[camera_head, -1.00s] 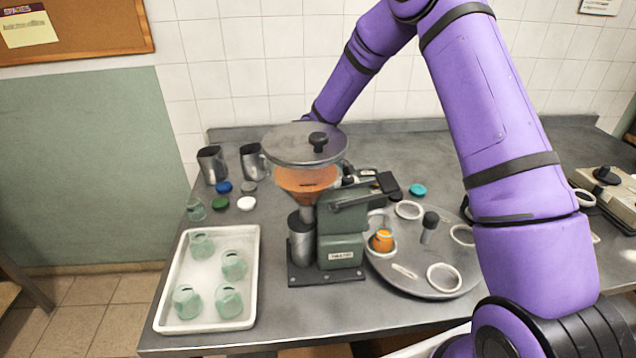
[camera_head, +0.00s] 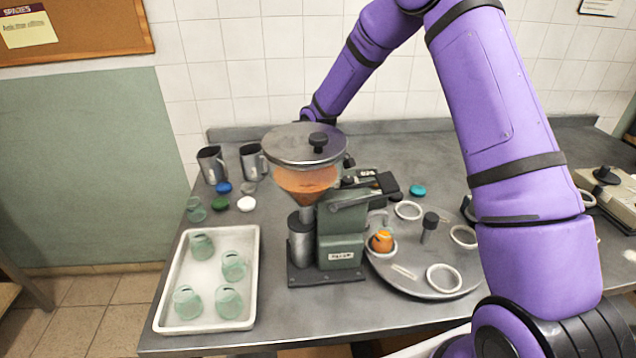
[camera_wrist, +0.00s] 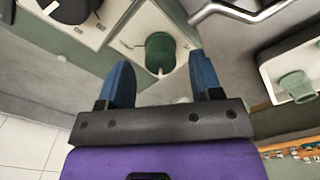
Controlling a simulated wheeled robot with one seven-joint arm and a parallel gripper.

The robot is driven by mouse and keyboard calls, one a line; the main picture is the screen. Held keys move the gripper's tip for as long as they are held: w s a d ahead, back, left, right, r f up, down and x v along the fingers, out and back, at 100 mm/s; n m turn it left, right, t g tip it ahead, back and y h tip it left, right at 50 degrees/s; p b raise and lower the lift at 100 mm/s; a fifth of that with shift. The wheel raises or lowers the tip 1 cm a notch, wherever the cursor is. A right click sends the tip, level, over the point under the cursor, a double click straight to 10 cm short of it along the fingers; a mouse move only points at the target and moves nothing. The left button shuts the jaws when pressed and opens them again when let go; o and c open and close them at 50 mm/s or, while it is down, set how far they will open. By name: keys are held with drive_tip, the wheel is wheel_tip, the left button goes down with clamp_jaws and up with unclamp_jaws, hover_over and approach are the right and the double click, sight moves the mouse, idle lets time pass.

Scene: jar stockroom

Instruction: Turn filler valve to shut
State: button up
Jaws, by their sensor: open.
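The filler (camera_head: 340,235) stands mid-bench in the head view. It has a green body, an orange-filled hopper (camera_head: 305,180) and a round metal lid (camera_head: 300,146) with a black knob. A grey-green bar (camera_head: 350,196) with a black end piece (camera_head: 387,183) lies across its top; I cannot tell whether this is the valve. My arm reaches behind the lid, which hides my gripper in the head view. A dark green round part (camera_wrist: 160,52) shows beyond the fingertips.
A white tray (camera_head: 160,322) with several green glass jars stands left of the filler. Metal cups (camera_head: 212,165) and loose lids (camera_head: 247,203) sit at back left. The front bench strip is clear.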

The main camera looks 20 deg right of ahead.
wheel_tip(320, 180, up, 9)
drive_tip(key=shift+f, duration=0.2)
drive_tip(key=shift+r, duration=0.1)
idle(0.4)
drive_tip(key=s+d+r+m+t+h, duration=0.1)
drive_tip(key=s+d+r+m, duration=0.1)
drive_tip(key=s+r, duration=0.7)
drive_tip(key=s+d+r+m+t, duration=0.1)
drive_tip(key=s+d+r+m, duration=0.1)
drive_tip(key=s+r, duration=0.75)
drive_tip(key=s+d+r+m+t, duration=0.1)
drive_tip(key=s+r+m, duration=0.1)
drive_tip(key=s, duration=0.8)
drive_tip(key=s+d+r+m+t+y, duration=0.1)
drive_tip(key=s+d+r+m+t, duration=0.1)
drive_tip(key=s, duration=0.9)
drive_tip(key=shift+s+r+m, duration=0.3)
drive_tip(key=shift+r+m, duration=0.2)
drive_tip(key=shift+r, duration=0.25)
